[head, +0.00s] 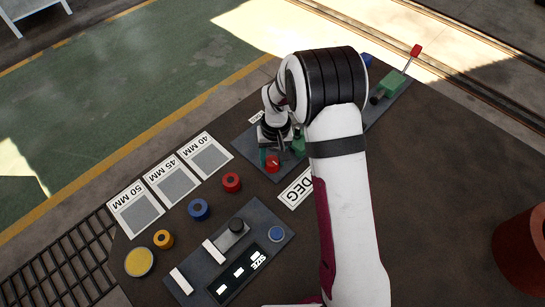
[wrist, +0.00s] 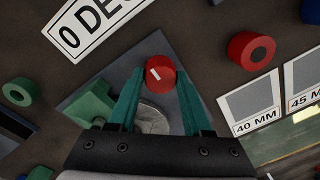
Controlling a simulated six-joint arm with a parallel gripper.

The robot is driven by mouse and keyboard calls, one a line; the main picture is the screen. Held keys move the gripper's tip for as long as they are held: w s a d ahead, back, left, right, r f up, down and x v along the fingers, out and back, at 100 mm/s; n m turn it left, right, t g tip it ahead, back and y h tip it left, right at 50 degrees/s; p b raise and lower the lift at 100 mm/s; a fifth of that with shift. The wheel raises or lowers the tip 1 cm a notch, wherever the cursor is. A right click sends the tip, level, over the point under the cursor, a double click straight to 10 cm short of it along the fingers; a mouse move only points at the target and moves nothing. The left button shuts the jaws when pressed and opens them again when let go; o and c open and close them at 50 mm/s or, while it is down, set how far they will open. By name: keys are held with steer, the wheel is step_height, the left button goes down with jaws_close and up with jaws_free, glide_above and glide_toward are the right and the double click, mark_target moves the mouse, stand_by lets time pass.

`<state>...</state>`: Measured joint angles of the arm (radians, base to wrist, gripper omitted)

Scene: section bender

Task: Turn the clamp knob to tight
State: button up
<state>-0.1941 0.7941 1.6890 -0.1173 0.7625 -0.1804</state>
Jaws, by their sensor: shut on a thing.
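The clamp knob is a red round knob with a white mark line; in the wrist view (wrist: 161,68) it sits between the teal fingertips of my gripper (wrist: 160,84). The gripper is shut on it, one finger on each side. In the head view the red knob (head: 272,164) shows below my wrist, at the near end of the grey machine plate (head: 256,167). My arm hides much of the plate's middle. A round grey metal part (wrist: 153,118) lies behind the knob between the fingers. A green block (wrist: 92,104) stands to the left.
A red ring (head: 231,182), a blue ring (head: 199,209) and an orange ring (head: 163,239) stand near labelled pads (head: 168,183). A control panel (head: 230,255) lies at the front. A red-tipped lever (head: 415,52) rises at the far right. A "DEG" sign (head: 297,188) lies beside the plate.

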jaws_close()
steer(key=m, duration=0.4)
steer(key=shift+m, duration=0.4)
steer(key=m, duration=0.4)
steer(key=shift+m, duration=0.3)
steer(key=m, duration=0.4)
steer(key=shift+t, duration=0.3)
steer(key=shift+s+m+h, duration=0.1)
steer(key=shift+m+h, duration=0.2)
steer(key=shift+m, duration=2.1)
steer(key=o, duration=1.2)
jaws_free()
steer(key=shift+o, duration=0.2)
